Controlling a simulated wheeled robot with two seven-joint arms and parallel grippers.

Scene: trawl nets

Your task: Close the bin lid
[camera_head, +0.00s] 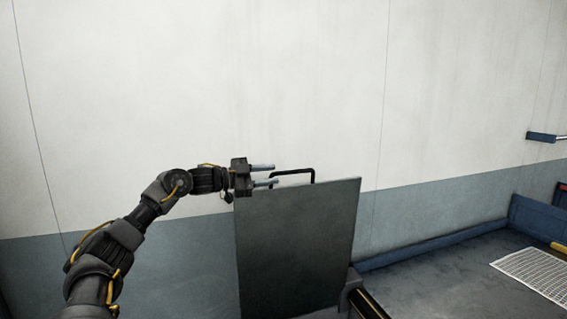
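The bin lid (297,245) is a dark grey-green flat panel that stands upright, near the bottom middle of the head view. A black handle (312,173) shows above its top edge, on the far side. My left gripper (270,175) is at the lid's top left edge, just left of the handle. I cannot tell whether the lower finger touches the lid. The bin body is mostly out of view below. My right gripper is not in view.
A white and grey-blue wall (200,90) stands close behind the lid. At the right are a pale floor grating (537,272), a blue box-like structure (535,222) and a blue wall bracket (543,136).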

